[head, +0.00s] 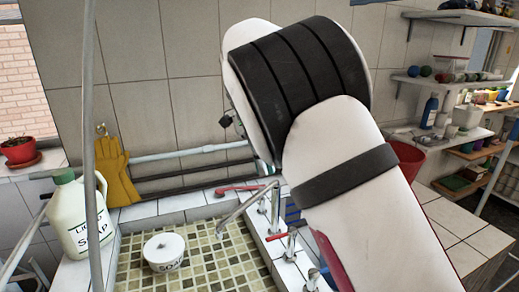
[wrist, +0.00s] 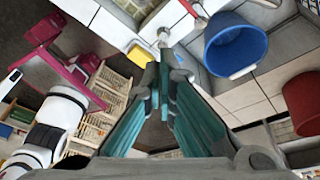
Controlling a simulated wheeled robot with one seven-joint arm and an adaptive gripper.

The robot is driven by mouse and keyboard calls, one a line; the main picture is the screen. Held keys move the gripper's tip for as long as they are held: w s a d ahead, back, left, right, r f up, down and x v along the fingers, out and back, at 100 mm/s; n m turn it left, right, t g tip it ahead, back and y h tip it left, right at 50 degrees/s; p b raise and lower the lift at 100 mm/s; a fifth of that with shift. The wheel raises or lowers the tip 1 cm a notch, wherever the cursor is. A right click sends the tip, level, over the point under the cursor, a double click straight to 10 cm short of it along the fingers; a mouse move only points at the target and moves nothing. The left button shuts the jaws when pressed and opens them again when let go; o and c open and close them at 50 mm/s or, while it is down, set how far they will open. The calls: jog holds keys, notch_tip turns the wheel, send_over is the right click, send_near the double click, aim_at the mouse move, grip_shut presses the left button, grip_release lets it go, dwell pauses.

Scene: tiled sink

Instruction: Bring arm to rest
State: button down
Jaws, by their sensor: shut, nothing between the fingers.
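In the wrist view my gripper (wrist: 164,82) points away from the camera, with its teal fingers drawn together at the tips and nothing between them. It appears to hang in free space, touching nothing that I can see. In the head view my white arm with black bands (head: 345,150) fills the middle and right and rises above the sink counter. The gripper itself does not show in the head view.
The tiled sink (head: 140,262) holds a white soap pot (head: 165,254). A liquid soap jug (head: 82,218) and yellow gloves (head: 115,172) are at left. Taps (head: 284,240) stand below the arm. A blue bucket (wrist: 238,48), red bucket (wrist: 303,103) and wooden crates (wrist: 106,92) surround the gripper's view.

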jog(key=s+d+r+n+t+y, duration=0.2)
jog(key=s+d+r+n+y, duration=0.35)
jog(key=s+d+n, duration=0.75)
jog(key=s+d+f+n+t+h, duration=0.1)
jog(key=s+d+n+t, duration=0.1)
jog(key=s+n, duration=0.3)
jog(key=s+d+f+n+t+h, duration=0.1)
jog(key=s+d+f+n+t, duration=0.1)
jog(key=s, duration=1)
jog(key=d+n+t, duration=0.1)
jog(key=d+n, duration=0.1)
jog(key=shift+s+d+f+n+h, duration=0.3)
jog(key=shift+s+n+h, duration=0.05)
jog(key=shift+s+n, duration=0.05)
